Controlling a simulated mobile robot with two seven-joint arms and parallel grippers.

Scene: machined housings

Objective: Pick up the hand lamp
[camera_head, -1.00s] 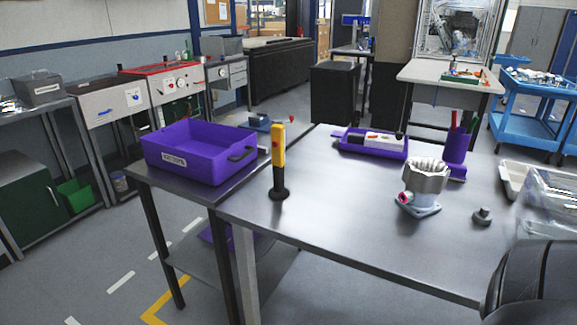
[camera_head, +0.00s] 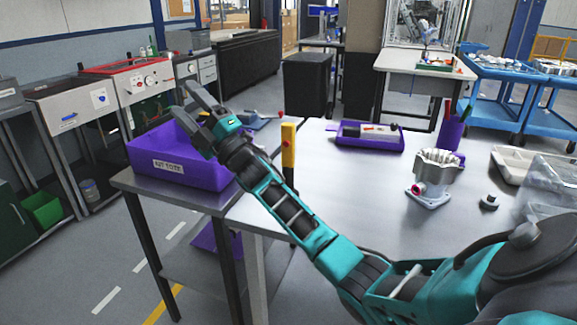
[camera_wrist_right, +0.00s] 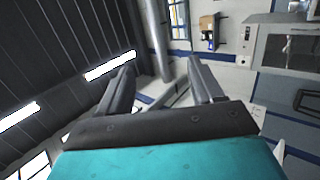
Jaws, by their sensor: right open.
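The hand lamp (camera_head: 288,146) is a yellow upright stick, standing on the near left part of the metal table (camera_head: 330,215). My right gripper (camera_head: 180,100) is open and empty. It is raised over the purple tote (camera_head: 178,168), to the left of the lamp and apart from it. In the right wrist view the two fingers (camera_wrist_right: 160,85) are spread with nothing between them, and the lamp does not show there. My left gripper is not in view.
A metal housing (camera_head: 434,178) stands on the table right of the lamp, with a small grey part (camera_head: 489,202) beside it. A purple tray (camera_head: 368,137) and a purple pen cup (camera_head: 452,130) sit toward the back. The table's middle is clear.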

